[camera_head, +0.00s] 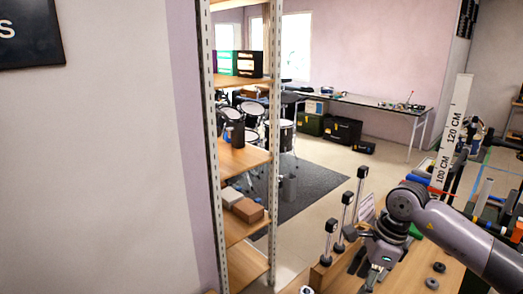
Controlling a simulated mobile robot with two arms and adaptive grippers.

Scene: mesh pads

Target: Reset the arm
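My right arm (455,235) is grey and purple and comes in from the right edge. It bends at a rounded joint, and its wrist points down to my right gripper (364,268) over a wooden table (411,268). The gripper is small and dark in this view. Its fingers blend with dark things behind them, so I cannot tell how wide they stand or whether anything is between them. My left arm and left gripper are not in view.
Dark rings (438,267) lie on the table. A metal-framed shelf (245,160) with boxes stands left of it. A tall white height scale (452,135) rises behind my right arm.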

